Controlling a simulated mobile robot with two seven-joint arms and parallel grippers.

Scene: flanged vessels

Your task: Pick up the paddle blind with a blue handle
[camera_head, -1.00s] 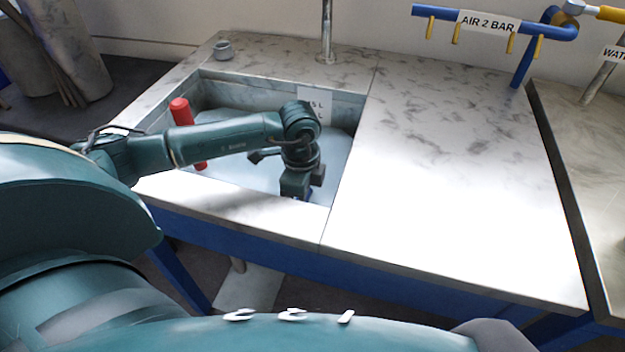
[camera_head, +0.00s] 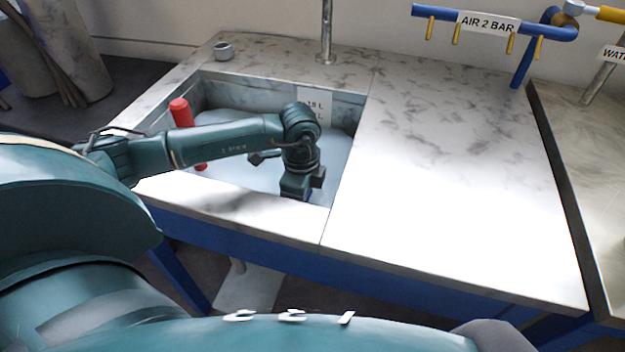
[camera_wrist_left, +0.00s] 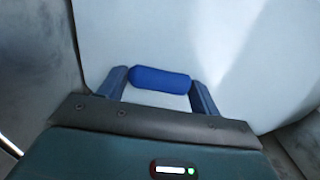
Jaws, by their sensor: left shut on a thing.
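The blue handle (camera_wrist_left: 160,79) of the paddle blind shows in the left wrist view as a short, rounded blue bar. It lies crosswise between the two fingers of my left gripper (camera_wrist_left: 160,88), which is shut on it. The rest of the blind is not visible there. In the head view my left gripper (camera_head: 295,192) points down inside the sink (camera_head: 235,185), near its front right. Its fingertips and the blue handle are hidden there. My right gripper is not in view.
A red handle (camera_head: 180,112) stands tilted at the sink's left side, partly behind my left arm. A white volume label (camera_head: 318,97) is at the sink's back wall. The worktop (camera_head: 450,170) to the right is clear.

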